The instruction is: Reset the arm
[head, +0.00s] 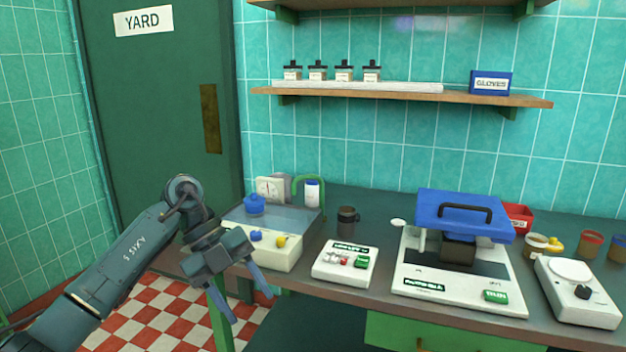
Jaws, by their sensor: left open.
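My left arm comes in from the lower left, bent at the elbow. Its gripper (248,302) hangs in front of the table's left front edge, fingers pointing down and to the right. The two blue fingers are spread apart with nothing between them. The gripper overlaps the lower left corner of a pale box-shaped unit (283,258) in the picture; I cannot tell how far apart they are in depth. My right gripper does not show.
The dark table (371,285) holds a white panel (340,272), a blue-topped machine (450,212), a dark cup (348,221) and a white scale (568,272). A shelf (420,95) with several small bottles hangs above. Open floor (150,318) lies left of the table, before a green door (150,90).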

